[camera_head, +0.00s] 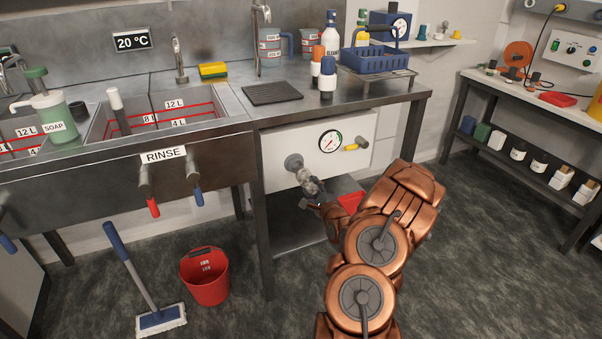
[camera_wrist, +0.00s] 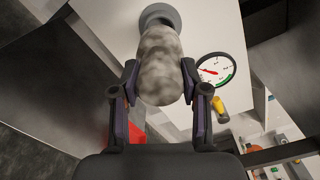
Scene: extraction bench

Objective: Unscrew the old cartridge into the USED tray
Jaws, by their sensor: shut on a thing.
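The old cartridge (camera_head: 309,182) is a mottled grey-brown cylinder. It sticks out from a round grey socket (camera_head: 293,162) on the white panel under the bench. In the wrist view the cartridge (camera_wrist: 160,68) runs from the grey socket (camera_wrist: 160,15) at the top down between my fingers. My gripper (camera_wrist: 160,84) is shut on the cartridge, one finger on each side near its free end. In the head view my arm partly hides the gripper. A red tray (camera_head: 350,203) shows below and to the right of the cartridge; its label cannot be read.
A pressure gauge (camera_head: 330,141) and a yellow-handled valve (camera_head: 355,145) are on the panel right of the socket. The bench leg (camera_head: 263,215) stands at the left. Floor at the right is clear.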

